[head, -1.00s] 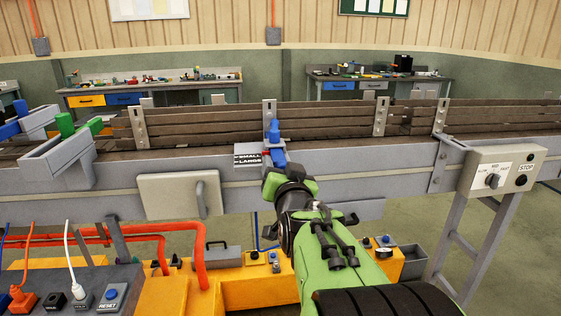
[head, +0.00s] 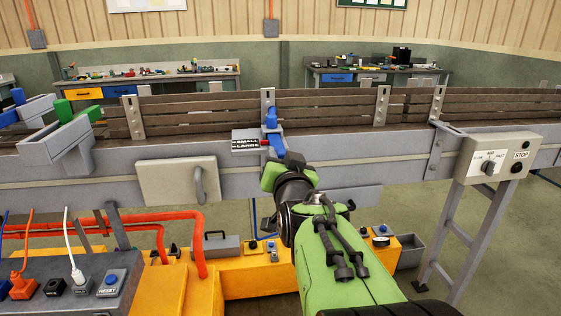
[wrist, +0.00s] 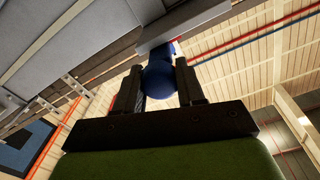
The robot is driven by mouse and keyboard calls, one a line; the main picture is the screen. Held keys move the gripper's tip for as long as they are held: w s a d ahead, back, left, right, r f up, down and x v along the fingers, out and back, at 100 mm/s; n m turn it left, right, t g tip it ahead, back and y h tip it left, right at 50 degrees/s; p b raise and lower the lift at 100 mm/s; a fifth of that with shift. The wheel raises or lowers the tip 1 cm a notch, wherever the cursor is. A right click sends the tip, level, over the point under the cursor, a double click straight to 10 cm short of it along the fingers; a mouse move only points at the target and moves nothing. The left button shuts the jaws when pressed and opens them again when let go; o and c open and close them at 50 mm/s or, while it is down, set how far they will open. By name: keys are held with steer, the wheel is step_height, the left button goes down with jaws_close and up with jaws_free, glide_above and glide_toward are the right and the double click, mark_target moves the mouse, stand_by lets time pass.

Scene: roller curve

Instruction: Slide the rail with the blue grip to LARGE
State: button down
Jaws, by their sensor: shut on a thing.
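The blue grip (head: 277,147) sits at the near side of the conveyor, below an upright metal bracket; a blue piece (head: 271,118) rises above it. Left of it a label plate (head: 246,141) reads SMALL above LARGE, with a red marker (head: 265,142) at its right edge, about level with the SMALL line. My gripper (head: 283,160) reaches the grip from the near side and hides its lower end. In the wrist view the round blue grip (wrist: 158,80) is between the two dark fingers of my gripper (wrist: 159,70), which are shut on it. The slatted rail (head: 325,109) runs along the conveyor.
A control box (head: 498,160) with a knob and STOP label is on the conveyor's right. A grey panel with a handle (head: 177,181) is left of my arm. Orange pipes (head: 155,230), a yellow base and a RESET box (head: 112,283) are below.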

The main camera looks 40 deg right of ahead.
steer(key=shift+s+r, duration=0.2)
steer(key=shift+r, duration=0.05)
steer(key=c, duration=0.7)
jaws_free()
steer(key=shift+f, duration=0.1)
steer(key=v, duration=1.6)
steer(key=shift+w+p, duration=0.1)
steer(key=shift+p, duration=0.25)
